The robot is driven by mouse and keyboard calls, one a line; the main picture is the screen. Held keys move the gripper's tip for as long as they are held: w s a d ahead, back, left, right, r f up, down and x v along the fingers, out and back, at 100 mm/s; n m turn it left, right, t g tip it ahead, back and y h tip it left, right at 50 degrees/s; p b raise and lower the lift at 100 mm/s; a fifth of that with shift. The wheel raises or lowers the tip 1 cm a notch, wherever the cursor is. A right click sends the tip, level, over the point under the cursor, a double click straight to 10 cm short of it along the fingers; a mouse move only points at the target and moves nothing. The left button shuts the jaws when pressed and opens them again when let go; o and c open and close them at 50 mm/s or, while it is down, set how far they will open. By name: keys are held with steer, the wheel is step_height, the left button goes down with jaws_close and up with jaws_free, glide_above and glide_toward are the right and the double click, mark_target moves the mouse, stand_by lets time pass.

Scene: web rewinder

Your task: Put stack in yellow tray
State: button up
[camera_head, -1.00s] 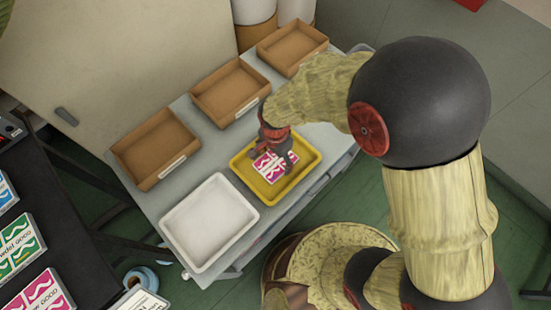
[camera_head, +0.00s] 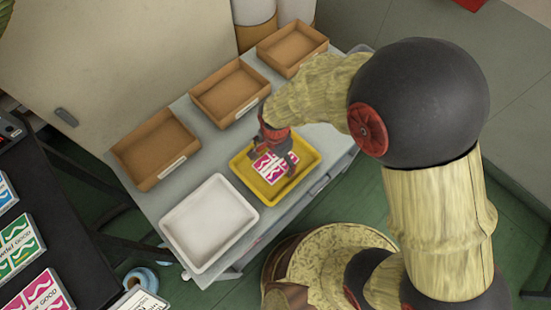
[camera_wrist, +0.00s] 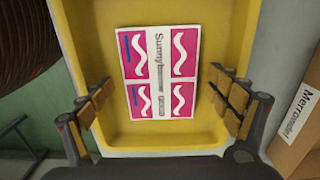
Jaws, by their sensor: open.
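The stack (camera_head: 270,167) is pink and white with printed labels and lies flat in the yellow tray (camera_head: 247,181). In the wrist view the stack (camera_wrist: 160,72) rests on the floor of the yellow tray (camera_wrist: 205,135), apart from its side walls. My gripper (camera_head: 272,160) is over the yellow tray. In the wrist view my gripper (camera_wrist: 163,100) is open, with one finger on each side of the stack and a gap between each finger and the stack. Part of the stack is hidden by my gripper in the head view.
A white tray (camera_head: 254,213) stands beside the yellow tray. Several brown trays (camera_head: 152,183) line the back of the grey table (camera_head: 150,203). Other stacks, one green (camera_head: 18,247) and one pink (camera_head: 40,293), lie on a dark surface at the left.

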mark_target(276, 162)
step_height(276, 162, up, 12)
steer(key=r+p, duration=0.1)
steer(key=p, duration=0.2)
steer(key=d+r+n+t, duration=0.2)
steer(key=d+r+n, duration=0.1)
steer(key=d+r, duration=0.9)
steer(key=s+d+r+n+t, duration=0.3)
steer(key=s+d+r+n, duration=0.2)
steer(key=d+r, duration=0.5)
steer(key=s, duration=0.2)
steer(key=shift+s+d+t, duration=0.3)
steer(key=shift+d, duration=0.05)
steer(key=shift+r, duration=0.1)
step_height(276, 162, down, 3)
steer(key=b, duration=0.3)
